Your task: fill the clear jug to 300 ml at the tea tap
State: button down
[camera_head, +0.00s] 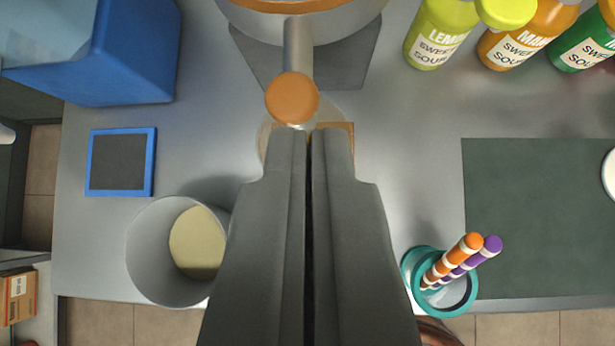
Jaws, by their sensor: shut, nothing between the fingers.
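The tea tap sticks out toward me at top centre, a grey spout with a round orange knob (292,97) on its end. My gripper (309,133) is shut and empty. Its fingertips are just below the knob in the picture; I cannot tell whether they touch it. Behind the fingertips, under the tap, a faint see-through round rim (265,142) shows, which looks like the clear jug. Most of it is hidden by the knob and my fingers, so its liquid level cannot be read.
A grey cylinder (142,250) with a cream inside stands at left, near a blue-framed dark pad (118,163) and blue bin (130,60). A teal cup (410,268) holds striped sticks beside a dark green mat (540,220).

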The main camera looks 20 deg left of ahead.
jog(key=shift+v, duration=1.05)
dwell(0.5)
jog(key=shift+w+a+r+g, duration=0.2)
jog(key=shift+w+r+g, duration=0.3)
jog(key=shift+w+r, duration=0.65)
send_over(299, 104)
jog(key=f, duration=0.7)
jog(key=shift+w+d+f, duration=0.15)
jog(key=shift+w+f, duration=0.05)
jog(key=shift+f, duration=0.2)
notch_tip(299, 104, down, 3)
jog(key=shift+s+r, duration=0.1)
jog(key=shift+s, duration=0.05)
jog(key=shift+f, duration=0.45)
